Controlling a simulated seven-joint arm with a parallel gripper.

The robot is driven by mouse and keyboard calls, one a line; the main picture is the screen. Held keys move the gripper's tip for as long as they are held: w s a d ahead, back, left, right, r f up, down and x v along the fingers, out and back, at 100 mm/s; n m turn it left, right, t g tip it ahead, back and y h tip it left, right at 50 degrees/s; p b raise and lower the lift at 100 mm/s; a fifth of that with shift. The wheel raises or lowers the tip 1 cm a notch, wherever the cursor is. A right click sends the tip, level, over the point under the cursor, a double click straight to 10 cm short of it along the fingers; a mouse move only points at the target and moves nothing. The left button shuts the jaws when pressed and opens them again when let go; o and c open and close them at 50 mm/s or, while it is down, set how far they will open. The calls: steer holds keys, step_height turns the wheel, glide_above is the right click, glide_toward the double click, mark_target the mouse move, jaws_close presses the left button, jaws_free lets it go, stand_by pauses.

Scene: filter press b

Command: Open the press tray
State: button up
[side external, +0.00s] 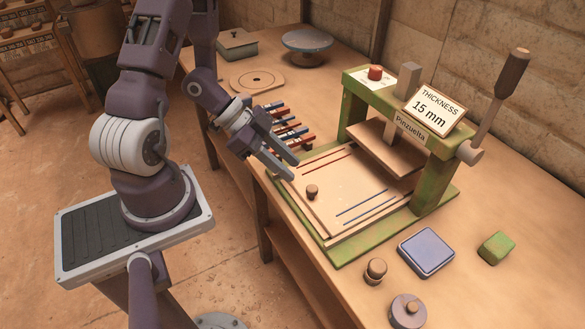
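The press (432,180) has a green frame, a wooden upper plate (380,148), and a lever with a dark grip at the right. Its flat wooden tray (335,188) lies on the green base, reaching from under the plate toward the table's front left edge. A dark round knob (312,191) stands on the tray near that edge. Red strips and blue strips run along the tray's two sides. My gripper (294,168) is open and empty, just above the tray's left corner, up and left of the knob and apart from it.
Several red and blue bars (285,122) lie behind my gripper. A sign (432,107) on the press reads "THICKNESS 15 mm". A blue pad (427,252), a green block (496,248), and small knobbed pieces (376,271) sit at the front right. A round turntable (307,41) is at the back.

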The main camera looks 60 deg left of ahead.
mark_target(312, 188)
steer(key=shift+o, duration=0.2)
